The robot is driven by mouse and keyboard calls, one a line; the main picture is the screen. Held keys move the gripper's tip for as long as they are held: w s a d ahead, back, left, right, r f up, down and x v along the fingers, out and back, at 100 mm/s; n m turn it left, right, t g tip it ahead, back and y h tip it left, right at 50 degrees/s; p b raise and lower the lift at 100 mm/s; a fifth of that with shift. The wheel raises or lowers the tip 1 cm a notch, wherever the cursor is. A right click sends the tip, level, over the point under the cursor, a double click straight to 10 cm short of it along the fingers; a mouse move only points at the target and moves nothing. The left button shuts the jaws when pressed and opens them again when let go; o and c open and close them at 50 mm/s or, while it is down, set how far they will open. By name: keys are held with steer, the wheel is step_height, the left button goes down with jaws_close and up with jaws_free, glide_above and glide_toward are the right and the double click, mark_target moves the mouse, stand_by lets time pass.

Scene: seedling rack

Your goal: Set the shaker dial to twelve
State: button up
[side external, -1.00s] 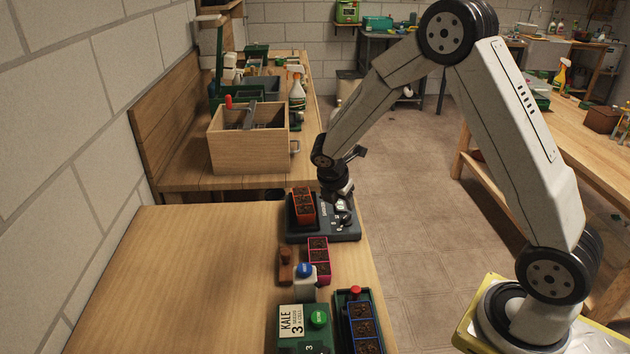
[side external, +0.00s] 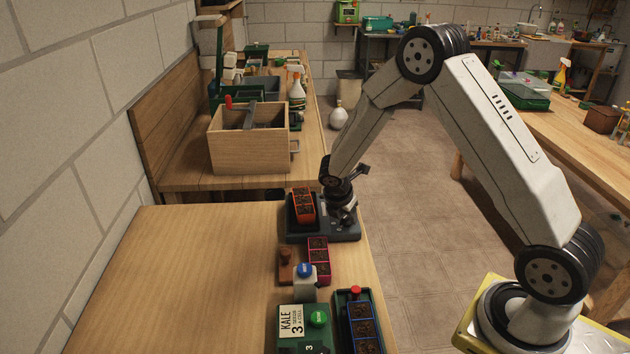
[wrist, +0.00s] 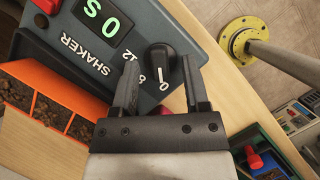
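The shaker (side external: 312,236), a dark grey box, stands near the right edge of the table. In the wrist view the shaker (wrist: 150,35) shows a green display (wrist: 97,18) reading 0 S. Its black dial (wrist: 165,66) has the marks 0, 8 and 12 around it. The dial's pointer appears to be toward 0, but is small. My gripper (wrist: 158,58) is open over the dial, with one finger on each side and gaps visible between fingers and dial. In the side view my gripper (side external: 346,212) is low over the shaker's right part and hides the dial.
An orange seedling tray (side external: 303,204) sits on the shaker's left part. A pink tray (side external: 319,260), a brown wooden piece (side external: 286,262), a blue-button device (side external: 305,280) and a green KALE box (side external: 300,342) stand in front. The table's left part is clear.

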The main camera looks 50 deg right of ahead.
jaws_close()
steer(key=shift+m, duration=0.4)
steer(key=m+g, duration=0.1)
steer(key=m, duration=0.2)
steer(key=shift+w+m+g, duration=0.15)
steer(key=shift+m+g, duration=0.15)
steer(key=m+g, duration=0.1)
steer(key=m, duration=0.1)
steer(key=m+g+y, duration=0.1)
steer(key=m, duration=0.2)
steer(key=shift+w+d, duration=0.1)
steer(key=shift+w, duration=0.1)
steer(key=m+y, duration=0.1)
steer(key=m, duration=0.2)
steer(key=m+g+y, duration=0.1)
steer(key=m, duration=0.1)
steer(key=shift+w+d+m, duration=0.1)
steer(key=shift+d+m, duration=0.1)
steer(key=shift+m, duration=0.2)
steer(key=m+y, duration=0.2)
steer(key=m, duration=0.2)
steer(key=shift+d+m, duration=0.15)
steer(key=shift+m, duration=0.25)
